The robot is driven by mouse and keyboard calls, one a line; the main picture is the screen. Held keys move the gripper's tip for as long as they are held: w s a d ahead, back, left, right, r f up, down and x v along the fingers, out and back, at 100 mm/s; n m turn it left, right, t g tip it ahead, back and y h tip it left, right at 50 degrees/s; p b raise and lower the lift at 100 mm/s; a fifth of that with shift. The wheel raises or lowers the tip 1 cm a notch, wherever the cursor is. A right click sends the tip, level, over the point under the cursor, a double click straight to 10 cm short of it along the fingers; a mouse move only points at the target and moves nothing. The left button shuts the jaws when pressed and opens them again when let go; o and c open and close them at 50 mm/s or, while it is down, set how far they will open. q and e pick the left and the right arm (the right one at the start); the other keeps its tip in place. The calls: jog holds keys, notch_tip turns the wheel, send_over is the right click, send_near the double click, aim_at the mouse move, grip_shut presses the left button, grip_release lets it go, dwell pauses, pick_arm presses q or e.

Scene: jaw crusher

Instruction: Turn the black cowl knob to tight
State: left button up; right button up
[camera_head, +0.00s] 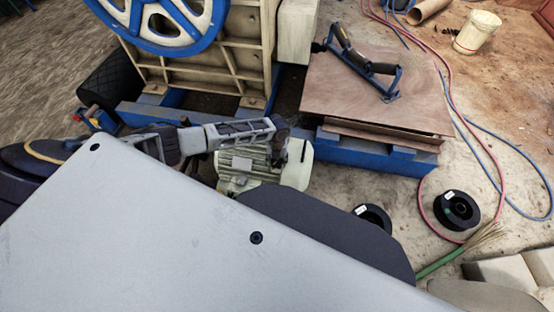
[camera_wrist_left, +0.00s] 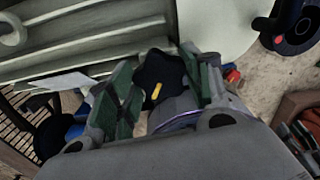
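The black lobed cowl knob (camera_wrist_left: 151,70) with a yellow mark on its face shows in the left wrist view. It sits between the two green-padded fingers of my left gripper (camera_wrist_left: 158,80). Both fingers look very close to its sides; I cannot tell whether they touch it. In the head view my left gripper (camera_head: 282,132) reaches in from the left, just above the pale green finned motor (camera_head: 240,163) and its rounded cowl (camera_head: 297,166). The knob is hidden there. My right gripper is not in view.
A machine with a blue-rimmed wheel (camera_head: 165,45) stands behind the gripper. A wooden board (camera_head: 345,95) on a blue frame (camera_head: 370,154) lies to its right. Black spools (camera_head: 456,210), hoses and a white bucket (camera_head: 477,33) are on the ground farther right.

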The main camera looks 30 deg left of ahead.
aim_at(277, 161)
pick_arm(q)
jog(key=o, duration=0.4)
jog(key=shift+r, duration=0.1)
jog(key=shift+r, duration=1.1)
notch_tip(277, 161, up, 10)
jog(key=shift+f, duration=0.15)
jog(key=shift+f, duration=0.1)
